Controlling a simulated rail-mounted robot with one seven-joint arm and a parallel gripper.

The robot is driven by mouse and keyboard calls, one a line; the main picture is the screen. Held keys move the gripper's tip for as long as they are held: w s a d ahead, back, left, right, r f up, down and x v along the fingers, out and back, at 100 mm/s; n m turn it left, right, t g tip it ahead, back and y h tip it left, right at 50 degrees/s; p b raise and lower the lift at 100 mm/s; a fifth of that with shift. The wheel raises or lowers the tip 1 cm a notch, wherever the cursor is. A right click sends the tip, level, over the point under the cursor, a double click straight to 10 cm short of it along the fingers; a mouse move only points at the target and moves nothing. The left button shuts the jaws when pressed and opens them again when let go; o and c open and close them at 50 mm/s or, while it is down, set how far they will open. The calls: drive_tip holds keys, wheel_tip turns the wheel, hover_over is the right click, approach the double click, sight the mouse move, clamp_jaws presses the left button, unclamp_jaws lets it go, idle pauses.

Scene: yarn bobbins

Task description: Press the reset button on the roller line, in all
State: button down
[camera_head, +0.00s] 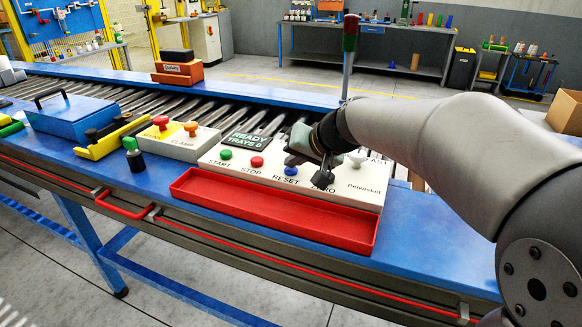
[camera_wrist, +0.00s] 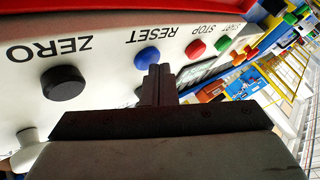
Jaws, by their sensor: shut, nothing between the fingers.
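The blue RESET button (camera_head: 291,170) sits on the sloped white control panel (camera_head: 228,173), right of the red STOP button (camera_head: 257,161) and the green START button (camera_head: 226,154). In the wrist view the blue button (camera_wrist: 147,57) is just beyond my fingertips. My gripper (camera_wrist: 158,69) is shut and empty, its dark fingers close to the button; I cannot tell whether they touch it. In the head view my gripper (camera_head: 295,160) hangs over the panel from the right, beside the blue button. The black ZERO knob (camera_wrist: 63,83) is left of the fingers in the wrist view.
A panel display (camera_head: 249,142) reads "READY TRAYS 0". An empty red tray (camera_head: 270,208) lies along the panel's front. A CLAMP box (camera_head: 176,140) with red and orange knobs stands left. The roller conveyor (camera_head: 135,95) runs behind. A signal post (camera_head: 348,55) rises behind my gripper.

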sight(294, 171)
drive_tip(key=shift+r+p, duration=0.55)
drive_tip(key=shift+r, duration=0.4)
drive_tip(key=shift+r+p, duration=1.65)
drive_tip(key=shift+r, duration=0.9)
drive_tip(key=shift+f, duration=0.1)
